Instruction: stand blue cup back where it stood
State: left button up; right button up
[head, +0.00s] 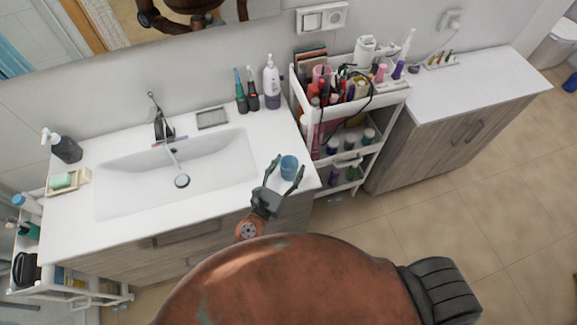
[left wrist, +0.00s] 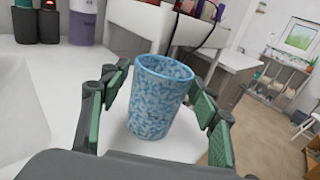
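The blue cup (head: 289,167) stands upright on the right end of the white washstand counter (head: 240,212), near its front edge. In the left wrist view the cup (left wrist: 159,97) shows a blue mottled pattern and an open top. My left gripper (head: 286,174) is open, with its fingers on either side of the cup. In the left wrist view the green finger pads (left wrist: 158,122) show gaps to the cup on both sides. My right gripper is not in view.
The sink basin (head: 215,177) with a toothbrush lies to the left. Bottles (head: 271,84) stand behind at the wall. A white cart (head: 354,152) full of cosmetics stands to the right, close to the counter. A soap dispenser (head: 65,147) is far left.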

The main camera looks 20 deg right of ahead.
pick_arm(q)
jog(key=shift+o, duration=0.2)
jog(key=shift+r, duration=0.1)
jog(key=shift+s+a+r, duration=0.1)
jog(key=b+v, duration=0.1)
jog(key=v, duration=1)
jog(key=shift+s+a, duration=0.25)
jog(key=shift+s, duration=0.05)
dwell(0.8)
